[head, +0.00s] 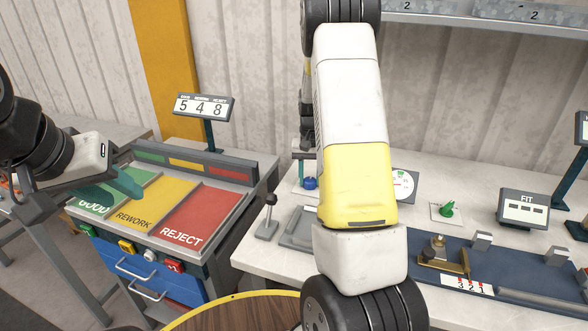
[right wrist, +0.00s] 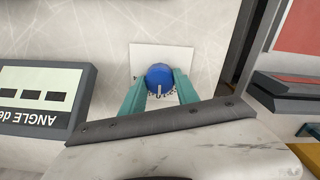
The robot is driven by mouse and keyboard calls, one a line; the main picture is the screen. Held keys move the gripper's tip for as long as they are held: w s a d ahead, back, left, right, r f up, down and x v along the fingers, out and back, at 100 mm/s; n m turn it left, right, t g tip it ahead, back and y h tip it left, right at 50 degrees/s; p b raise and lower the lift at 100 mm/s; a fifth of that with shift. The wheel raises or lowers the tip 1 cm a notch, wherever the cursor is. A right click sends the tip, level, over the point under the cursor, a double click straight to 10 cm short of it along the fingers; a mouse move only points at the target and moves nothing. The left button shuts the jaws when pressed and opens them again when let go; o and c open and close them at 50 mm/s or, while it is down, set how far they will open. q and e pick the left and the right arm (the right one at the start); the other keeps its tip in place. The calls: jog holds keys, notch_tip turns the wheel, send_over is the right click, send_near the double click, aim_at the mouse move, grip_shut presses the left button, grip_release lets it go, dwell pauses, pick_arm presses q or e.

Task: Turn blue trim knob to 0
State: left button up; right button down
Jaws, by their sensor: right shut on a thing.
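The blue trim knob (right wrist: 159,75) sits on a white square plate (right wrist: 146,54) with small dial marks around its near side. A white pointer mark shows at the knob's near edge. My right gripper (right wrist: 161,82) has its teal fingers on both sides of the knob and is shut on it. In the head view the knob (head: 311,183) shows just left of my right arm, which hides much of the bench there. My left gripper (head: 125,182) hangs over the green and yellow sorting bins, away from the knob; its finger gap is unclear.
An angle display (right wrist: 40,95) stands left of the knob in the right wrist view, its digits cut off or dashed. In the head view, a small lever (head: 268,215), a round gauge (head: 404,184), a green knob (head: 447,209) and a FIT display (head: 524,208) stand on the bench.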

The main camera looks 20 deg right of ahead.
aim_at(310, 179)
dwell(0.3)
jog(key=c, duration=0.9)
grip_release()
jog(key=shift+r, duration=3.85)
jog(key=s+a+r+n+t+y, duration=0.1)
jog(key=s+a+r+t, duration=0.1)
jog(key=s+a+r, duration=0.45)
jog(key=s+a+r+n+t+y, duration=0.15)
jog(key=s+a+r, duration=0.25)
jog(key=s+r, duration=0.55)
jog(key=s+a+n+t, duration=0.2)
jog(key=s+a, duration=0.1)
jog(key=s, duration=0.7)
jog(key=shift+a+t, duration=0.35)
